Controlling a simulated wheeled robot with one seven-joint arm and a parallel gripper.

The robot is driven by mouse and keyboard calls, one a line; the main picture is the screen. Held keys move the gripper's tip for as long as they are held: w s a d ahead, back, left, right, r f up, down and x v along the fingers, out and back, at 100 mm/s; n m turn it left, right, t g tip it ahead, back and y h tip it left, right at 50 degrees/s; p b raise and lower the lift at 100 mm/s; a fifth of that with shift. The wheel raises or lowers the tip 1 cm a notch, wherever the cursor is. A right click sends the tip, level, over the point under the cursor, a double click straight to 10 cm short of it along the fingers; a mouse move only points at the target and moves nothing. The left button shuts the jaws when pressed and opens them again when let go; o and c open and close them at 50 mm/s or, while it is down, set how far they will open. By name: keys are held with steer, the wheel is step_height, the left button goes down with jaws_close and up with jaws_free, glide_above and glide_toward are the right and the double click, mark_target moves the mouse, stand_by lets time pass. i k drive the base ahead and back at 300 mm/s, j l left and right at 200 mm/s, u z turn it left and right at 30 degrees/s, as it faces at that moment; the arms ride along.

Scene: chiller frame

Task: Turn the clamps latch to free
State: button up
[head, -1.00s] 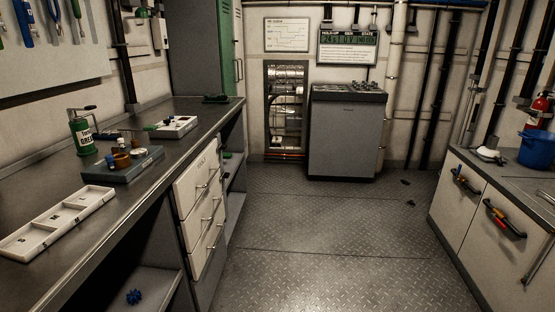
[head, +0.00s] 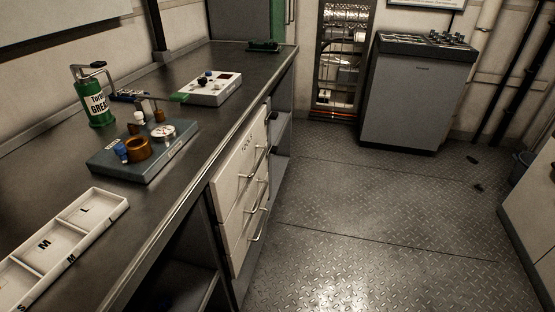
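A blue-grey fixture block (head: 112,165) lies on the workbench at the left. On it stand a brass ring (head: 139,149), a blue knob (head: 121,152), a pale round dial-like part (head: 163,132) and small brass and white upright parts. Which of these is the clamp's latch, and how it is set, is too small to tell. My gripper is not in view.
The dark workbench (head: 186,124) also holds a green grease can (head: 96,101), a white control box (head: 213,89) and a white compartment tray (head: 112,206). White drawers with protruding handles (head: 256,201) face the aisle. The metal floor (head: 370,220) is clear.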

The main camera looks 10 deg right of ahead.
mark_target(273, 149)
steer(key=i+l+u, duration=0.15)
steer(key=i+l, duration=0.15)
steer(key=i+l+z, duration=0.1)
steer(key=i+l, duration=0.45)
steer(key=i+l+z, duration=0.1)
steer(key=i+l, duration=0.4)
steer(key=i, duration=0.15)
steer(key=i+l, duration=0.5)
steer(key=i, duration=0.15)
steer(key=z, duration=0.05)
